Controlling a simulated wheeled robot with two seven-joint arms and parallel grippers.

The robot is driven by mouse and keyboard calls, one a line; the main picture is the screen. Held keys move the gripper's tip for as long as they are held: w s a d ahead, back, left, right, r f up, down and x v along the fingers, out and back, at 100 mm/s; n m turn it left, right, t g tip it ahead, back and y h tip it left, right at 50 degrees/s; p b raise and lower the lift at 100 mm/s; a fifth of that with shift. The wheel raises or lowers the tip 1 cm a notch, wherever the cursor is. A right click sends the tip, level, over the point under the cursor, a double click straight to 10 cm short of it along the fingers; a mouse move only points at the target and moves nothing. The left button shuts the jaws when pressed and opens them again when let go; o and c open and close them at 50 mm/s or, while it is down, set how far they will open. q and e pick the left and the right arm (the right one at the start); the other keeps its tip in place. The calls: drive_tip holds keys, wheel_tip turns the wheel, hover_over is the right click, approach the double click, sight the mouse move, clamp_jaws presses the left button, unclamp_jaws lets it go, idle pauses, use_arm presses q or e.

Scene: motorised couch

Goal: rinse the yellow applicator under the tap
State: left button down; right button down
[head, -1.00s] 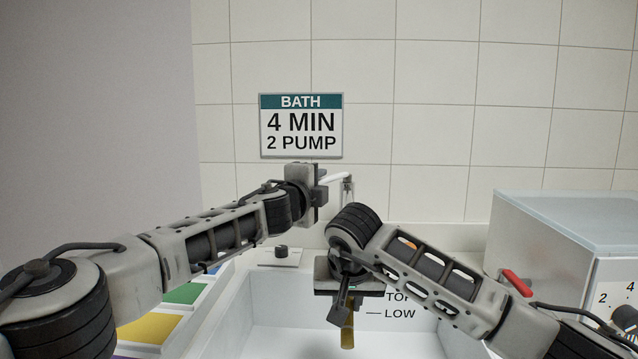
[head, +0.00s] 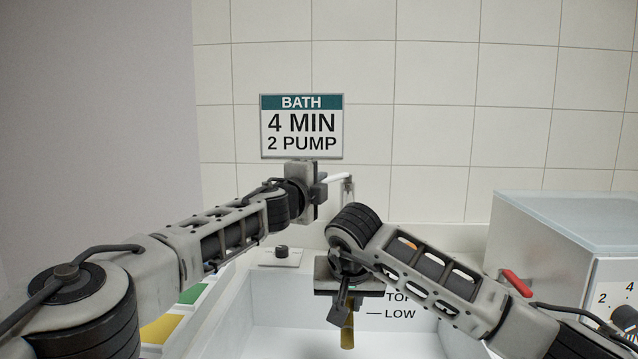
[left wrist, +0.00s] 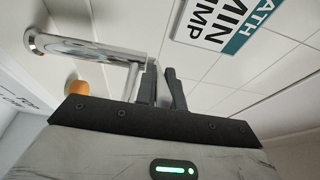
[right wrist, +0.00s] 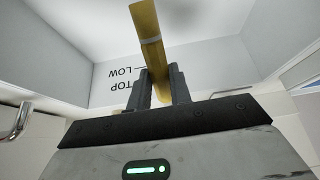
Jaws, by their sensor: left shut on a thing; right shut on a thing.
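The yellow applicator (head: 347,332) hangs down over the white basin (head: 290,342). My right gripper (head: 343,298) is shut on it; in the right wrist view the applicator (right wrist: 148,30) stands out beyond the fingers (right wrist: 160,88). The chrome tap (head: 337,178) is on the tiled wall, and its spout (left wrist: 85,48) shows in the left wrist view. My left gripper (head: 320,190) is at the tap, fingers (left wrist: 162,88) shut on a part of it, probably the lever, which they mostly hide. The applicator is below the spout's level. No water is visible.
A BATH sign (head: 302,126) hangs above the tap. A white box with a clear lid (head: 575,215) and a red handle (head: 517,283) stands at the right. Coloured panels (head: 165,328) lie at the left. An orange round piece (left wrist: 78,88) is near the spout in the left wrist view.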

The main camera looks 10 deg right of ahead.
use_arm(q)
drive_tip(key=shift+w+a+r+g+h, duration=0.25)
drive_tip(key=shift+a+g+h, duration=0.05)
drive_tip(key=shift+h, duration=0.2)
drive_tip(key=shift+f+m, duration=0.1)
drive_tip(key=shift+m, duration=0.2)
use_arm(e)
drive_tip(key=shift+w, duration=0.1)
use_arm(q)
drive_tip(key=c, duration=1.5)
unclamp_jaws()
drive_tip(key=shift+f, duration=0.1)
drive_tip(key=shift+d, duration=0.2)
